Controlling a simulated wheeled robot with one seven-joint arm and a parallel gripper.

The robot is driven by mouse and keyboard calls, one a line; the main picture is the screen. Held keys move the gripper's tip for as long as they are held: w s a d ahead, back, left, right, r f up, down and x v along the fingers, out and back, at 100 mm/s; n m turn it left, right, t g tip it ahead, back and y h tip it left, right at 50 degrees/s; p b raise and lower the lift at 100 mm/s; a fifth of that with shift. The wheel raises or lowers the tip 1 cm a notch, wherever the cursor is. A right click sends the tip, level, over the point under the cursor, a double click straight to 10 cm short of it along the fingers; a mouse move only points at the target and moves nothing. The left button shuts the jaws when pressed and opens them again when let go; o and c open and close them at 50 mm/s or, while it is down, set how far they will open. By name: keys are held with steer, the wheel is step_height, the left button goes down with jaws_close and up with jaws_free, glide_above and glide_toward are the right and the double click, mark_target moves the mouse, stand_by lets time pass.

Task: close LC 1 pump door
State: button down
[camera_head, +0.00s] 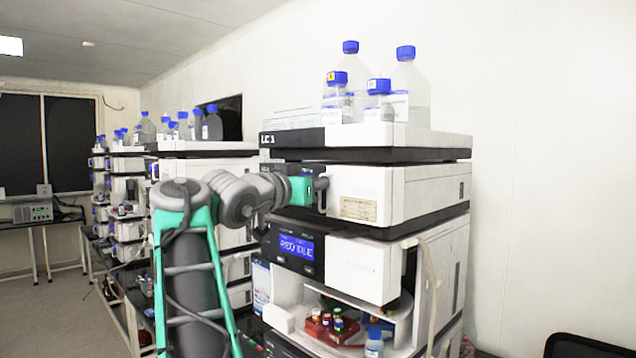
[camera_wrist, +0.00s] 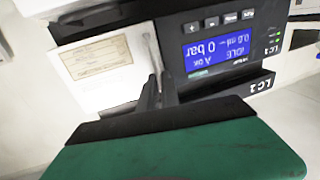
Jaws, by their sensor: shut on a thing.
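The LC 1 pump module (camera_head: 375,192) is the white box with a dark front in the upper middle of the stack, below the top tray marked LC 1. In the wrist view my gripper (camera_wrist: 158,95) is shut on a thin edge, which looks like the pump door (camera_wrist: 153,55), seen nearly edge-on. The dark panel with a lit blue display (camera_wrist: 219,49) is to its right, appearing upside down.
Blue-capped bottles (camera_head: 408,85) stand on the top tray (camera_head: 440,140). A module with a blue display (camera_head: 297,247) and an open vial compartment (camera_head: 345,320) lie below. A hose (camera_head: 430,280) hangs at right. More stacks (camera_head: 205,170) stand at left.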

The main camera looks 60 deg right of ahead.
steer(key=shift+w+d+f, duration=0.1)
steer(key=shift+w+f, duration=0.2)
steer(key=shift+w, duration=0.25)
steer(key=c, duration=1.8)
jaws_free()
steer(key=shift+w+d+f, duration=0.15)
steer(key=shift+w, duration=0.15)
steer(key=shift+o, duration=1)
steer(key=shift+s, duration=0.1)
steer(key=shift+s, duration=0.15)
steer(key=a+b, duration=0.2)
steer(key=a, duration=0.5)
steer(key=shift+a, duration=0.3)
steer(key=shift+w, duration=0.2)
steer(key=shift+s, duration=0.1)
